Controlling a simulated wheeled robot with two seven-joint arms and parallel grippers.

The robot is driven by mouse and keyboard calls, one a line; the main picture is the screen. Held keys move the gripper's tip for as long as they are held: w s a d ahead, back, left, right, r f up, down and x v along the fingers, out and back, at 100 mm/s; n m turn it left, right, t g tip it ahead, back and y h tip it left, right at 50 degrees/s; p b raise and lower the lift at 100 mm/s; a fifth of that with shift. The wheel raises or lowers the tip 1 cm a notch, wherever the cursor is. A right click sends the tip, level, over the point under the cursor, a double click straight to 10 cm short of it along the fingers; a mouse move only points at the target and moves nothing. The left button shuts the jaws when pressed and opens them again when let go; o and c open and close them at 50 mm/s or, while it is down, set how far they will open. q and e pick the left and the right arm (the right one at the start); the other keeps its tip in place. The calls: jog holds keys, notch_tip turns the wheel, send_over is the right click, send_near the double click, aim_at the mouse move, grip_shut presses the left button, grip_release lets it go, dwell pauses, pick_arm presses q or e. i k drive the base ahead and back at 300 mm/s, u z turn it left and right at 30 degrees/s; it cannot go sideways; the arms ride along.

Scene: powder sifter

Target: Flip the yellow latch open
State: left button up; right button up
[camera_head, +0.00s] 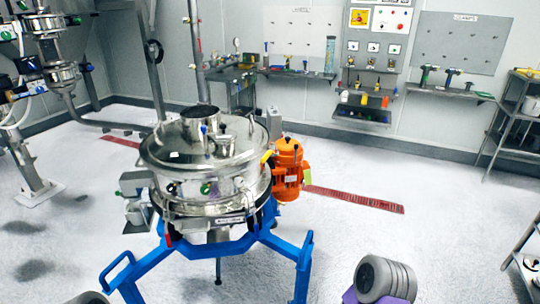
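A round steel powder sifter (205,165) stands on a blue frame (215,250) in the middle of the head view. A small yellow part (267,156), which looks like the yellow latch, is on the right side of the sifter's rim, beside the orange motor. It appears tilted upward, but it is too small to tell whether it is fastened. A red handle (168,240) hangs at the front left of the sifter. Neither of my grippers is in view, and nothing of mine touches the sifter.
The orange motor (288,168) stands close to the right of the yellow part. The frame's blue legs spread toward the front. White floor (350,235) is open to the right. A tool bench and shelves line the back wall; a rack (515,125) stands far right.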

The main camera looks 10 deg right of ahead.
aim_at(269, 153)
jog(key=u, duration=0.65)
jog(key=i, duration=1.4)
jog(key=z, duration=0.65)
